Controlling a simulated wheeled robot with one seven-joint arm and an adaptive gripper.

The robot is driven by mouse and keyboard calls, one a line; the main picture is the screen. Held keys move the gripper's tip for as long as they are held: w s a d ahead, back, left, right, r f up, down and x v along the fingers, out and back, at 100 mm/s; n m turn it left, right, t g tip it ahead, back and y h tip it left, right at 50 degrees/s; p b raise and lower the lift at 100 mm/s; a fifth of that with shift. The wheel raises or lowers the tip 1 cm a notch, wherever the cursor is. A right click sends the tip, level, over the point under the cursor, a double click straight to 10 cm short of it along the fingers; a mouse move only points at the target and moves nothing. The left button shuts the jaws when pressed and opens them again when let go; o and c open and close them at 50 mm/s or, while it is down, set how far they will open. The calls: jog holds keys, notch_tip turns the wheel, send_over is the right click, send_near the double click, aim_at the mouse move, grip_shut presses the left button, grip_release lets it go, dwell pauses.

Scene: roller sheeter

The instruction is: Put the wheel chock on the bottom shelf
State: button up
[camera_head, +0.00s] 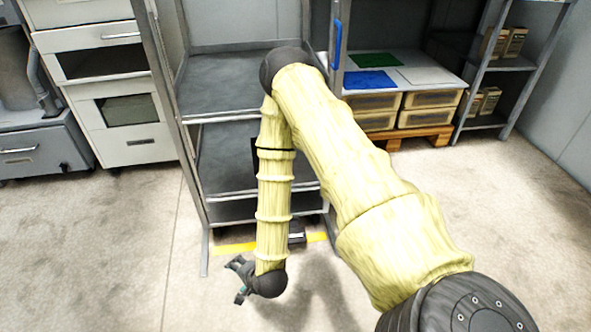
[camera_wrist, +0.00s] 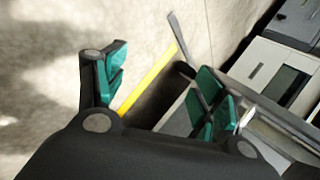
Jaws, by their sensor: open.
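A grey metal rack (camera_head: 188,170) stands in the middle of the head view. Its bottom shelf (camera_head: 229,209) is low, just above the floor, and partly hidden by my arm. A small dark block (camera_head: 297,231), possibly the wheel chock, is near the yellow floor strip at the rack's front, partly behind my arm. I cannot make out its shape. My gripper (camera_head: 238,279) is low in front of the rack, left of that block. In the wrist view my gripper (camera_wrist: 160,88) has its green-padded fingers spread, with nothing held between them.
The yellow strip (camera_wrist: 150,77) also shows between the fingers. White drawer cabinets (camera_head: 118,90) stand at left. At right a bench (camera_head: 425,70) with blue and green sheets stands above bins on a pallet (camera_head: 420,133). The floor at front left is clear.

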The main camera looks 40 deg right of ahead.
jog(key=s+f+n+g, duration=0.2)
jog(key=s+n+g, duration=0.6)
jog(key=s+n, duration=0.8)
jog(key=s, duration=0.9)
jog(key=shift+d+f+n+h, duration=0.25)
jog(key=shift+d+n+h, duration=0.1)
jog(key=shift+n+h, duration=0.05)
